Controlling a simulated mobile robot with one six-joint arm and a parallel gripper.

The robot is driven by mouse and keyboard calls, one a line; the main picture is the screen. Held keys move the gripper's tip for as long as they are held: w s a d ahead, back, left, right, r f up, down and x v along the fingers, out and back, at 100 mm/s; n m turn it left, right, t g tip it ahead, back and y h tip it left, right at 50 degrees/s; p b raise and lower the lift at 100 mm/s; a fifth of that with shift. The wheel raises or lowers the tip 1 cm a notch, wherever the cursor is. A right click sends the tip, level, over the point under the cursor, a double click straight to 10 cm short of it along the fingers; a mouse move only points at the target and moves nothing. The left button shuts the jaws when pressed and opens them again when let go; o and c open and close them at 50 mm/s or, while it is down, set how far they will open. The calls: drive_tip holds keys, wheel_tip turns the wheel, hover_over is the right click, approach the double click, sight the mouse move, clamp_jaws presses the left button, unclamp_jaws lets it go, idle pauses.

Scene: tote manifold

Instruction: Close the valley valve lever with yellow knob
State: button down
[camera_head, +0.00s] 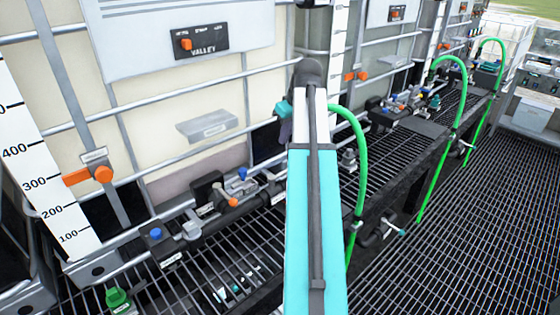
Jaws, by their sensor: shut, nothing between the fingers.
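The VALLEY label panel (203,40) is on the upper left tote. Below it, a dark valve body (207,187) on the pipe carries a short lever with an orange knob (233,202). No clearly yellow knob shows on this tote; whether this is the task's lever, I cannot tell. My arm rises through the middle of the head view to a dark wrist. My gripper (286,132) shows only partly, just left of the wrist, pointing down. It is shut and empty, apart from the orange knob, above and to its right. The arm hides part of the pipe.
A blue knob (155,234) and a green fitting (117,298) are at the lower left. A green hose (358,160) hangs right of my arm. Another manifold (400,107) with small yellow and orange parts stands farther back. Open grated floor (480,230) lies at right.

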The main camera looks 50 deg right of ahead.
sight(282, 174)
drive_tip(key=shift+w+a+f, duration=0.1)
drive_tip(key=shift+w+f, duration=0.1)
drive_tip(key=shift+s+f+p, duration=0.2)
drive_tip(key=shift+f+p, duration=0.75)
drive_tip(key=shift+f, duration=1.55)
drive_tip(key=shift+s+f+p, duration=0.15)
drive_tip(key=shift+f+p, duration=0.75)
drive_tip(key=shift+f, duration=1.55)
drive_tip(key=shift+s, duration=0.15)
